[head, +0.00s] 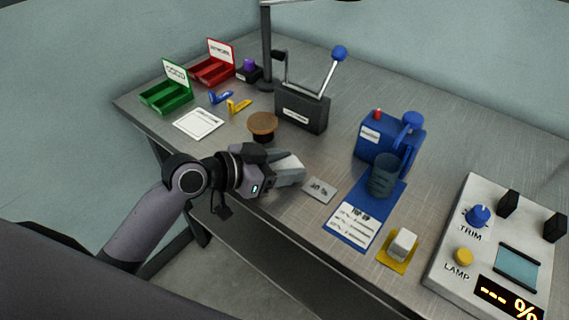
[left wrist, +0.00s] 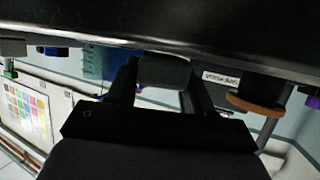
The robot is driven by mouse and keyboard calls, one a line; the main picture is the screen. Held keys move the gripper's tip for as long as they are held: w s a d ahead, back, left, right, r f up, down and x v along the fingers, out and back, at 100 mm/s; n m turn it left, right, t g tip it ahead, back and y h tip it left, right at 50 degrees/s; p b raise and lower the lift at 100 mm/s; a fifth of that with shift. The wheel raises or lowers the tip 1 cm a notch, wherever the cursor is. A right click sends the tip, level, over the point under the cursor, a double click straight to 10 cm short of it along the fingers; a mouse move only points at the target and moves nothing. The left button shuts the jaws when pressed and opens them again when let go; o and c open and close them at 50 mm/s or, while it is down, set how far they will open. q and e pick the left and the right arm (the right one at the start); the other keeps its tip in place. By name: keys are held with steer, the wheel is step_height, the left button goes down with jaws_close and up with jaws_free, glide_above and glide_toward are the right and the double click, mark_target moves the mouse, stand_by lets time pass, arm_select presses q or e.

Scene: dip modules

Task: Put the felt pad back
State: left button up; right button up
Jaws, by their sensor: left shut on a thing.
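My left gripper (head: 283,172) is over the front edge area of the table, left of a small grey label plate (head: 319,189). It is shut on a grey block-like piece, which I take to be the felt pad (head: 291,162); the fingers cover part of it. In the left wrist view the felt pad (left wrist: 163,70) shows as a dark grey block between the two fingers (left wrist: 160,88). It seems to be held just above the table; I cannot tell the exact gap. My right gripper is not in view.
A brown-topped round stand (head: 262,123) and a black lever box (head: 302,108) are behind the gripper. To the right are a blue mat (head: 378,213) with a dark cup (head: 383,176), a blue device (head: 388,138), a white block (head: 403,243) on a yellow base and a control panel (head: 452,235).

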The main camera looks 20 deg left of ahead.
arm_select(q)
steer(key=shift+f, duration=0.2)
steer(key=o, duration=1)
steer(key=shift+r, duration=0.15)
steer(key=shift+a+r, duration=0.1)
steer(key=shift+r, duration=0.05)
steer(key=v, duration=1.1)
steer(key=shift+s+a+r+b, duration=0.2)
steer(key=shift+s+b, duration=0.1)
steer(key=shift+b, duration=0.1)
